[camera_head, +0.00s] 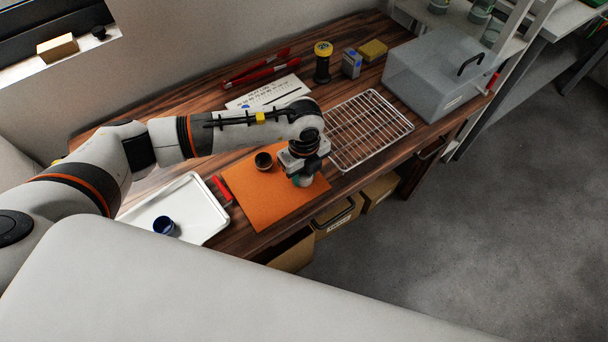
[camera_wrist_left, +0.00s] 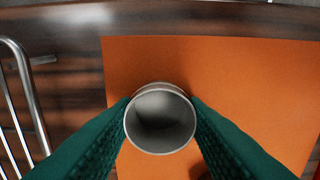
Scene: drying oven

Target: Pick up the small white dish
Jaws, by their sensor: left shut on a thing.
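The small white dish (camera_wrist_left: 160,121) shows in the left wrist view between the two green fingers, over the orange mat (camera_wrist_left: 218,75). It is round and open at the top, and its inside looks empty. My left gripper (camera_head: 303,178) is shut on it, one finger on each side of its wall. In the head view the gripper points down over the right part of the orange mat (camera_head: 262,195) and hides most of the dish. I cannot tell whether the dish touches the mat. My right gripper is in neither view.
A dark cup (camera_head: 263,161) stands on the mat left of the gripper. A white tray (camera_head: 190,205) with a blue cup (camera_head: 164,225) lies further left. A wire rack (camera_head: 366,128) lies to the right, before a grey box (camera_head: 432,80). The table's front edge is close.

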